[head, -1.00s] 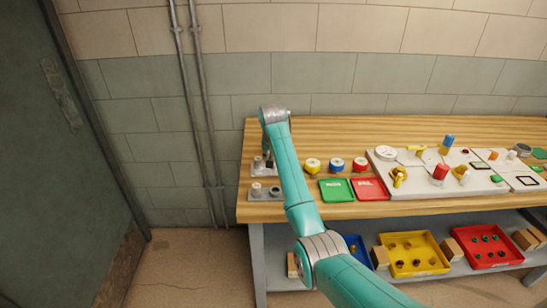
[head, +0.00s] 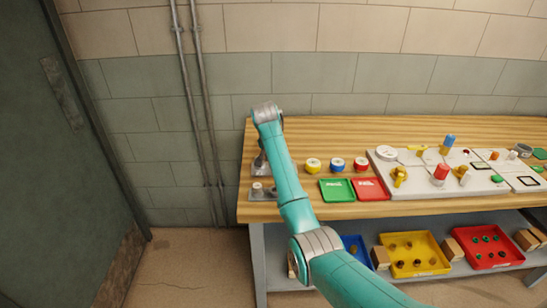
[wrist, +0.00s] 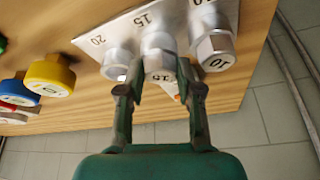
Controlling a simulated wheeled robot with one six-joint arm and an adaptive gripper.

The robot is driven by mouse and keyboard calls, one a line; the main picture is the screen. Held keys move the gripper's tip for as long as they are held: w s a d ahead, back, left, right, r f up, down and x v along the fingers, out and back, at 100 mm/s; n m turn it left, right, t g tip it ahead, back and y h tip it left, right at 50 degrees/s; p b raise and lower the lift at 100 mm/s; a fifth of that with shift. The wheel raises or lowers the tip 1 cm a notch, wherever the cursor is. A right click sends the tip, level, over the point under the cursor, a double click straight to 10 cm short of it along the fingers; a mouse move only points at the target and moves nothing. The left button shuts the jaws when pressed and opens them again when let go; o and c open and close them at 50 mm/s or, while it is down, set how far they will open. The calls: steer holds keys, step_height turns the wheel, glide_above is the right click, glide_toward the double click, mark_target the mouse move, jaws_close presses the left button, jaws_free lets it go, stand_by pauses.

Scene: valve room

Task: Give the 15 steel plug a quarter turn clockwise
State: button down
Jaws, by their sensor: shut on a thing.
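The 15 steel plug (wrist: 158,46) is the middle one of three in the wrist view, below the printed 15 on a pale plate (wrist: 143,35). My gripper (wrist: 161,86) has its two dark fingers on either side of the plug and is shut on it. The plug's end face shows between the fingers, partly covered. The 20 plug (wrist: 117,62) stands to its left and the 10 plug (wrist: 214,48) to its right, both on the plate. In the head view my arm hides most of the plate and the 15 plug.
The 20 and 10 plugs sit close beside my fingers. Yellow (head: 313,165), blue (head: 337,164) and red (head: 361,163) round caps stand on the wooden bench, right of my arm. Green (head: 336,190) and red (head: 371,190) trays lie in front. A wall is behind.

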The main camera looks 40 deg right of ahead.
steer(key=shift+s+f, duration=0.15)
steer(key=shift+f, duration=0.15)
steer(key=shift+m+g+h, duration=0.3)
steer(key=shift+m+g, duration=0.3)
steer(key=shift+m, duration=0.9)
steer(key=c, duration=0.8)
jaws_free()
steer(key=shift+o, duration=0.5)
steer(key=shift+w+r, duration=0.1)
steer(key=shift+w, duration=0.1)
steer(key=shift+r, duration=0.1)
